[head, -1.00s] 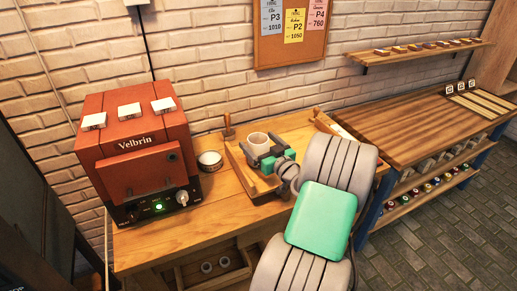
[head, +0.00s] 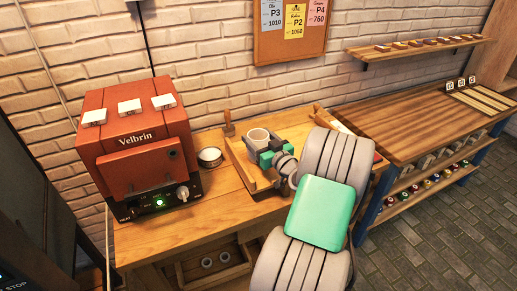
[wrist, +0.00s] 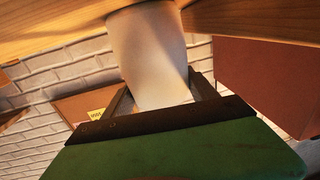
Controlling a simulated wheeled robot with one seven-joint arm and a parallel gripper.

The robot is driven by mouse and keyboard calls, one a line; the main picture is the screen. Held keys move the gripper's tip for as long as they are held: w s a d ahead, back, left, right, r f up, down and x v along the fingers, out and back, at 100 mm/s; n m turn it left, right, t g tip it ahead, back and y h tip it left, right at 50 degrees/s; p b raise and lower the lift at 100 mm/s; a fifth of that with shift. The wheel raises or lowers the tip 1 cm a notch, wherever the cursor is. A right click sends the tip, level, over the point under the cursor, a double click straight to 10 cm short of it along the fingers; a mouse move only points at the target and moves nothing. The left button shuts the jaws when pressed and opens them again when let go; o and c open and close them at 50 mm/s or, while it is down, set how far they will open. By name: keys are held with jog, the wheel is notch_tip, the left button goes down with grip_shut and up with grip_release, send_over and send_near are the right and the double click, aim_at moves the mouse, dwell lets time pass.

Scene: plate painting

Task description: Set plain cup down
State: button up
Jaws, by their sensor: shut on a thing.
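The plain cup (head: 258,136), off-white and without visible decoration, is upright over the wooden tray (head: 246,168) on the workbench in the head view. My gripper (head: 264,146) comes from the front right and is shut on the cup. In the wrist view the pale cup (wrist: 150,55) sits between the dark jaws (wrist: 160,105), with wood at its far end. I cannot tell whether the cup's base touches the wood. The jaws partly hide the cup's lower part in the head view.
A red Velbrin kiln (head: 137,150) stands left on the workbench (head: 200,225). A small round tin (head: 210,157) sits between kiln and tray. A second table (head: 415,125) is at the right. The bench front is clear.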

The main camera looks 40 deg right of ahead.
jog(key=c, duration=0.6)
